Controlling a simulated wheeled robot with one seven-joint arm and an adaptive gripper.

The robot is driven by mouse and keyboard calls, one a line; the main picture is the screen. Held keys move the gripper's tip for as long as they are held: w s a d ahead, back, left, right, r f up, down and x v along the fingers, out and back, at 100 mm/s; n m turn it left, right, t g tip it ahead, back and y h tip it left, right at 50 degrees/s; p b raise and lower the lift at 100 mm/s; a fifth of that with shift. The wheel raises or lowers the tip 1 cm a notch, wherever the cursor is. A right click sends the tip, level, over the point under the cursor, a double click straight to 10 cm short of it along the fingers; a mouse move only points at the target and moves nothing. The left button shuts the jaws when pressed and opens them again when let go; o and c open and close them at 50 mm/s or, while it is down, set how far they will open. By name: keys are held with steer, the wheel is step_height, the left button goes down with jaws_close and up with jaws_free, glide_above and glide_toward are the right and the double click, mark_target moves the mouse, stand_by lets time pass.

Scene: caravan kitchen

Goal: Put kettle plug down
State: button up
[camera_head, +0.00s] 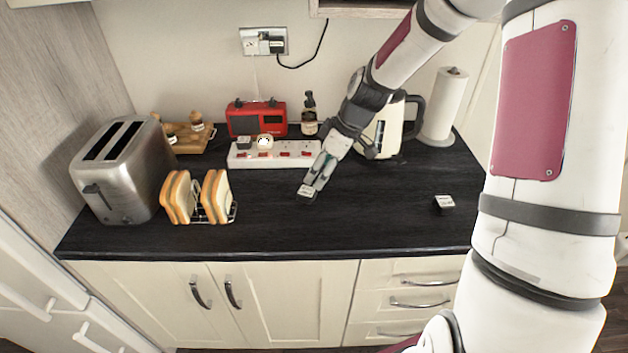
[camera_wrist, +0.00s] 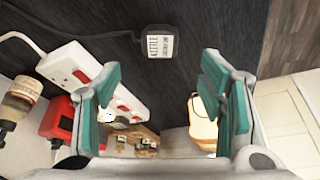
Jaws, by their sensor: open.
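A small dark plug with a white printed label (camera_head: 306,192) is at the tip of my gripper (camera_head: 316,181), over the middle of the dark worktop (camera_head: 370,225). In the wrist view the plug (camera_wrist: 158,42) shows just past the spread fingertips, with a dark cable running left from it. It appears to lie on the worktop, and I cannot tell whether a finger touches it. My gripper is open, with its two teal-padded fingers (camera_wrist: 162,92) wide apart. A cream kettle (camera_head: 388,128) stands behind, partly hidden by my arm.
A white power strip (camera_head: 290,155) lies at the back. A second labelled plug (camera_head: 444,203) lies to the right. A toaster (camera_head: 122,170) and toast rack (camera_head: 234,214) stand left, a red radio (camera_head: 256,119) behind. The front middle worktop is clear.

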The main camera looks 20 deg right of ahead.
steer(key=s+a+r+m+t+h, duration=0.1)
steer(key=s+r+m+h, duration=0.1)
steer(key=s+r, duration=0.6)
steer(key=s+a+r+m+h, duration=0.1)
steer(key=s+a+r+m, duration=0.15)
steer(key=s+r, duration=0.65)
steer(key=s+r+m+t, duration=0.1)
steer(key=s+r+m, duration=0.4)
steer(key=s, duration=0.5)
steer(key=shift+s+r+t, duration=0.4)
steer(key=shift+r, duration=0.45)
steer(key=shift+o, duration=0.6)
steer(key=shift+d, duration=0.1)
